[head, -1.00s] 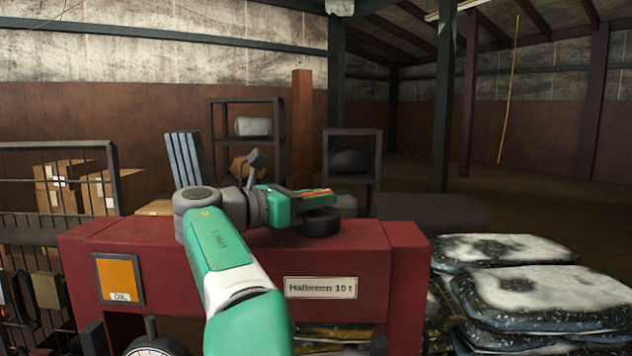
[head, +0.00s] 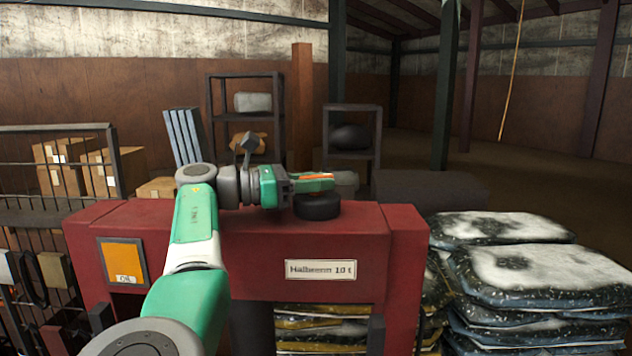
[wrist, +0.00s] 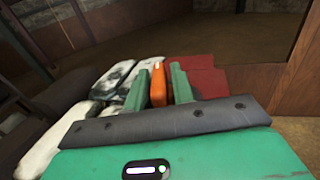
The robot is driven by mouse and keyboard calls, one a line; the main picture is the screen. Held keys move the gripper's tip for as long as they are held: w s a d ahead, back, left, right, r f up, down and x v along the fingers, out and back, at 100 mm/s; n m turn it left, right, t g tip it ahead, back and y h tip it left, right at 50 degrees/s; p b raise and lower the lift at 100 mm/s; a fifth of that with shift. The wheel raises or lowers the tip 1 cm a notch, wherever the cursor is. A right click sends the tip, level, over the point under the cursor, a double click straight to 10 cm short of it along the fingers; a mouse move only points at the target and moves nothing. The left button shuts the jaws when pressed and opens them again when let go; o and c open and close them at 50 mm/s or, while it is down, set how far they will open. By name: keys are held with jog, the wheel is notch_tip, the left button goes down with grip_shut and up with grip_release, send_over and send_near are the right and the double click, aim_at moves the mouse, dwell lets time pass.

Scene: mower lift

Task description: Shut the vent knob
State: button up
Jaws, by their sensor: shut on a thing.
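The vent knob appears to be the orange, bar-shaped piece (head: 318,176) above a black round base (head: 317,206) on top of the red press frame (head: 240,230). In the wrist view the orange knob (wrist: 158,85) stands between the two green fingers. My gripper (wrist: 159,88) is shut on it, with the fingers on either side. In the head view my gripper (head: 312,183) reaches in from the left, just above the black base. The fingers partly hide the knob there, and its exact turn angle is hard to tell.
A sign (head: 320,269) and an orange oil panel (head: 122,264) are on the frame's front. Stacked sacks (head: 530,275) stand at right. A mesh fence (head: 60,165) with boxes behind it is at left. Shelves (head: 350,150) stand behind.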

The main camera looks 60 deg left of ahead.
jog(key=o, duration=0.7)
jog(key=b+v, duration=0.2)
jog(key=v, duration=0.5)
jog(key=shift+s+b, duration=0.35)
jog(key=shift+b, duration=0.05)
